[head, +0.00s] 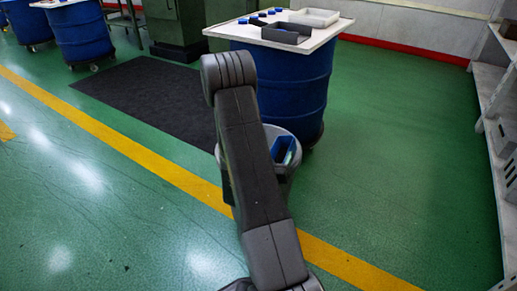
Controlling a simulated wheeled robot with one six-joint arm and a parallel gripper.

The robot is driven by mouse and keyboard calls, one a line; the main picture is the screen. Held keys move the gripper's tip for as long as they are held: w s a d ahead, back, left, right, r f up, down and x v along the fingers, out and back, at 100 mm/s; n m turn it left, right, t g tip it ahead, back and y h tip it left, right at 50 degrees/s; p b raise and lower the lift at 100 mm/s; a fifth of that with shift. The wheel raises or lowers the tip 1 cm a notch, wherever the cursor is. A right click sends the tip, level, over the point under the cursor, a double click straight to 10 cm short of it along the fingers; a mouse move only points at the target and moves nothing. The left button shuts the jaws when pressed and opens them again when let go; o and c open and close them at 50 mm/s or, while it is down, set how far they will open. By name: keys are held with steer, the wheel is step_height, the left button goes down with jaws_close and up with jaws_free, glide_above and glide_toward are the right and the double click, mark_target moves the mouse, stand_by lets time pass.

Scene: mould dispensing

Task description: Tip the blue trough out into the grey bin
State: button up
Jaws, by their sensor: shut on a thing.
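The grey bin (296,163) stands on the floor in front of a blue drum, partly hidden behind my arm. The blue trough (283,148) shows at the bin's mouth, just right of my arm, and looks tilted. A small pale green and white patch shows beside its right side; I cannot tell what it is. I cannot tell whether the trough touches the bin. My gripper is hidden behind my own arm links, so its hold on the trough does not show.
A blue drum (300,92) with a white top (322,38) stands behind the bin, carrying a dark tray (287,35), a pale tray (314,17) and small blue pieces. A dark mat (150,97) lies left. Shelves (492,90) stand right. Green floor is open between.

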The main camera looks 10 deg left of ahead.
steer(key=shift+w+a+r+n, duration=0.1)
steer(key=shift+a+r+n, duration=0.1)
steer(key=shift+a+n, duration=0.5)
steer(key=shift+w+a+r+n, duration=0.1)
steer(key=shift+a+r+n, duration=0.1)
steer(key=shift+a+n, duration=0.5)
steer(key=a+n+p, duration=0.1)
steer(key=n+p, duration=0.1)
steer(key=n, duration=0.1)
steer(key=a+n+p, duration=0.2)
steer(key=n, duration=0.2)
steer(key=a+f+n+p, duration=0.1)
steer(key=a+n+p, duration=0.1)
steer(key=n, duration=0.2)
steer(key=shift+w+p, duration=0.3)
steer(key=shift+p, duration=0.05)
steer(key=shift+a+f+n, duration=0.2)
steer(key=shift+f+n, duration=0.05)
steer(key=shift+n, duration=0.25)
steer(key=shift+w+a+r+n+p, duration=0.1)
steer(key=shift+a+n+p, duration=0.25)
steer(key=shift+n, duration=0.55)
steer(key=shift+a+n+p, duration=0.2)
steer(key=shift+n+p, duration=0.2)
steer(key=shift+n, duration=0.5)
steer(key=shift+w+a+r+n+p, duration=0.1)
steer(key=shift+a+n+p, duration=0.25)
steer(key=shift+n, duration=0.55)
stand_by(1.2)
steer(key=shift+f, duration=0.1)
